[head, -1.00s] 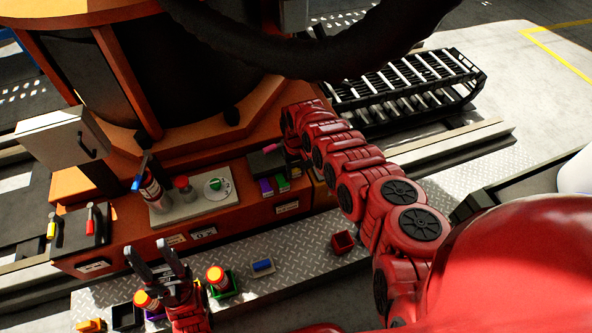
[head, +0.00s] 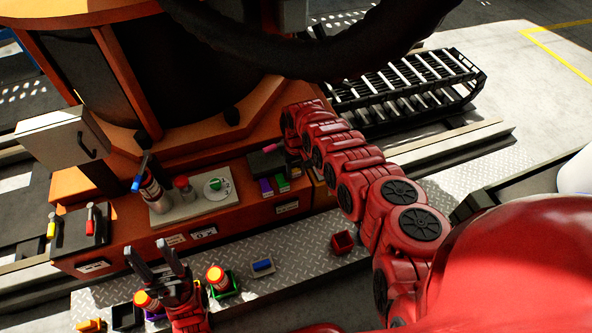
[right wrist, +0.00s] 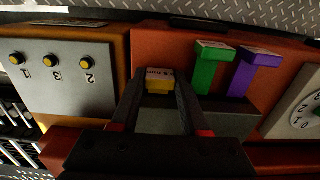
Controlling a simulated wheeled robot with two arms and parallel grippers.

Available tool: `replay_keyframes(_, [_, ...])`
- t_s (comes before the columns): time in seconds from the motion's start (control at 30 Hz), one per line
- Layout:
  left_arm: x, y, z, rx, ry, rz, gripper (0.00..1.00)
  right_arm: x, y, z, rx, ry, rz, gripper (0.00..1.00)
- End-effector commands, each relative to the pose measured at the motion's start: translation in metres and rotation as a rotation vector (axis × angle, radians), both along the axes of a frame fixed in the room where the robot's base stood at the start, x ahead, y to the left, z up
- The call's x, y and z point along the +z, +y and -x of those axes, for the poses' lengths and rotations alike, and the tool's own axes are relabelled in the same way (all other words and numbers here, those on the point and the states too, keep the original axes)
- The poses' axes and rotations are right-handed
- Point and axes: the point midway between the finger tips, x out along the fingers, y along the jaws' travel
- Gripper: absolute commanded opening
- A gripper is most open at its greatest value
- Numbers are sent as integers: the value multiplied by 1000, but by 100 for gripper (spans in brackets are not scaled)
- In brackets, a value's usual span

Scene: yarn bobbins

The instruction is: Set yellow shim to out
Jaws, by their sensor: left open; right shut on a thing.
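The yellow shim (right wrist: 159,87) shows between the fingertips of my right gripper (right wrist: 160,80) in the right wrist view. The gripper is shut on it, in front of the orange housing. The shim has a pale label on its top; its lower part is hard to make out. The green shim (right wrist: 208,72) and the purple shim (right wrist: 242,75) stand beside it to the right, T-shaped and upright. They also show in the head view, the purple one (head: 266,188) left of the green one (head: 282,185). My left gripper (head: 153,254) is open and empty over the front walkway.
A panel with three yellow buttons (right wrist: 52,61) is left of my right gripper. A white dial plate (head: 217,189) stands right of bobbins on the housing. Small bins, including a red one (head: 343,242), and bobbins (head: 216,276) lie on the walkway (head: 300,252).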

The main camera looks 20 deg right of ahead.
Motion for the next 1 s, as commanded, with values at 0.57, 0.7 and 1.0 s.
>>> replay_keyframes(0.57, [57, 0, 0, 0, 0, 0, 50, 9, -2, 25, -3, 7, 0, 0])
replay_keyframes(0.7, [80, 0, 0, 0, 0, 0, 50, 8, -2, 40, -2, 6, 0, 0])
replay_keyframes(1.0, [82, 0, 0, 0, 0, 0, 50, -1, -2, 47, -1, 6, -1, 0])
